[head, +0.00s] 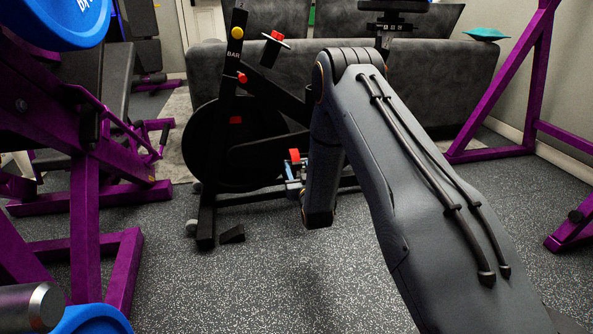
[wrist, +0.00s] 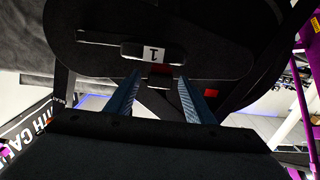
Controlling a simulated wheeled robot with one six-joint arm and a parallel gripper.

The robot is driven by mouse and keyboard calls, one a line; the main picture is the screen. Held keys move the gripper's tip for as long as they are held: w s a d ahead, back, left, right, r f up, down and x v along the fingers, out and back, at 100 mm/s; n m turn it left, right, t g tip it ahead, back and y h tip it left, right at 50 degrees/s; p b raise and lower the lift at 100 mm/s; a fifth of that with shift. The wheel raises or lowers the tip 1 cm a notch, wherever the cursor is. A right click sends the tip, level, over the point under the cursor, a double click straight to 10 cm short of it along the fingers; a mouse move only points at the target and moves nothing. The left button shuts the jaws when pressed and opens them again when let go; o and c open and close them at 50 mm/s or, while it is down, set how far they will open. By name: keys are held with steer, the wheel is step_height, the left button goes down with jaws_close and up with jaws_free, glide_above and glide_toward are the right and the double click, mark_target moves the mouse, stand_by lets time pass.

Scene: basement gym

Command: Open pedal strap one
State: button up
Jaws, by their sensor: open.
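The exercise bike (head: 232,150) stands upright ahead, left of my arm. In the wrist view, a dark block marked "1" (wrist: 152,52) sits in front of my gripper, against a large dark rounded part of the bike. A dull red piece (wrist: 160,69) shows just under it, between the fingertips. I take these for pedal one and its strap. My gripper (wrist: 157,82) is open, its two blue fingers to either side of the red piece; contact cannot be told. In the head view a red tab (head: 294,155) shows just above my gripper (head: 292,184), which is partly hidden by my arm.
Purple gym frames stand at left (head: 85,200) and right (head: 510,85). A grey sofa (head: 440,90) is behind the bike. A blue weight plate (head: 50,20) is at the upper left.

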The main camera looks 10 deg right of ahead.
steer(key=shift+w+b, duration=0.35)
steer(key=shift+w, duration=0.7)
jaws_close()
steer(key=shift+d, duration=0.1)
steer(key=shift+r, duration=0.1)
